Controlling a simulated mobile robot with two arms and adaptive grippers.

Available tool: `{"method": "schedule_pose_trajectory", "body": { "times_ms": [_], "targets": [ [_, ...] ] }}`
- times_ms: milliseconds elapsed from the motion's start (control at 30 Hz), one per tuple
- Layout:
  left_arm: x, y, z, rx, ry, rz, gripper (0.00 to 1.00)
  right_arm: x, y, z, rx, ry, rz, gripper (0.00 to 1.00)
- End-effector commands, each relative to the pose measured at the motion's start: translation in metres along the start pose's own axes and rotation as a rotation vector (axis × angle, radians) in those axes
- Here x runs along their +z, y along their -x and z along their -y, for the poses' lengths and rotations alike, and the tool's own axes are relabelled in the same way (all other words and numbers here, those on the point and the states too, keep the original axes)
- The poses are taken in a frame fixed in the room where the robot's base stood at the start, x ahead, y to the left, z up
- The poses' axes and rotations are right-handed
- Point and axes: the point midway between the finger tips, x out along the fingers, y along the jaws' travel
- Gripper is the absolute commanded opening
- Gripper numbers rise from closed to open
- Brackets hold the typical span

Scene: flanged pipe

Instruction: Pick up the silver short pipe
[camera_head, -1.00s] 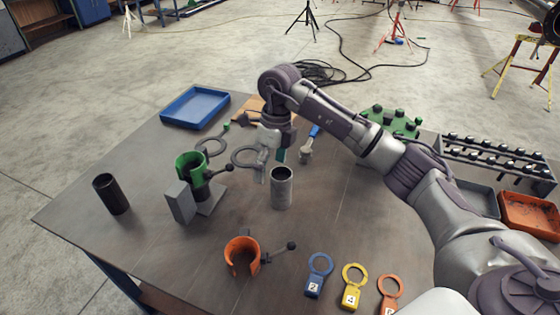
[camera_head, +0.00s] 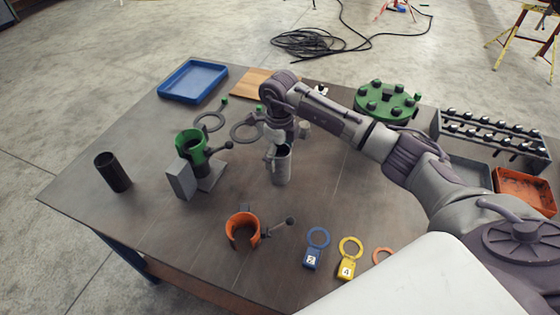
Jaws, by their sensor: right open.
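The silver short pipe (camera_head: 283,171) stands upright near the middle of the table. My right gripper (camera_head: 274,156) comes down from above at its upper left rim. The gripper is open, and its fingers overlap the pipe's top in the picture. I cannot tell whether a finger is inside the pipe or touches it. Part of the rim is hidden by the gripper. My left gripper is not in view.
A green clamp holder (camera_head: 193,149) with a grey block (camera_head: 181,181) and a black pipe (camera_head: 113,172) stand left. An orange clamp (camera_head: 242,231) and tags (camera_head: 313,250) lie in front. A blue tray (camera_head: 193,81) and green flange (camera_head: 388,100) are at the back.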

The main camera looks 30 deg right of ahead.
Motion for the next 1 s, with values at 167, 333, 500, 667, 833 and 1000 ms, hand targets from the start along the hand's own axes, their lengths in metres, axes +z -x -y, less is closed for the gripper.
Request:
{"method": "schedule_pose_trajectory", "body": {
  "times_ms": [167, 333, 500, 667, 833, 1000],
  "targets": [
    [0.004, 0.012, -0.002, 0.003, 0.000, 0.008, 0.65, 0.000, -0.023, 0.001, 0.003, -0.001, -0.001, 0.91],
    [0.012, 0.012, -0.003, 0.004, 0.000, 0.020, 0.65, 0.001, -0.030, 0.002, 0.001, 0.001, 0.001, 0.91],
    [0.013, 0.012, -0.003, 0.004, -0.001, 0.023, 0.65, 0.001, -0.030, 0.002, 0.001, 0.001, 0.001, 0.86],
    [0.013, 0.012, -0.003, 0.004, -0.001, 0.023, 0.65, 0.001, -0.030, 0.002, 0.001, 0.001, 0.001, 0.59],
    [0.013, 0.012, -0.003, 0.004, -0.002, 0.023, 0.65, 0.000, -0.030, 0.002, 0.001, 0.001, 0.000, 0.31],
    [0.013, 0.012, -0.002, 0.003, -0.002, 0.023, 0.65, 0.001, -0.029, 0.002, 0.000, 0.000, 0.002, 0.11]
  ]
}}
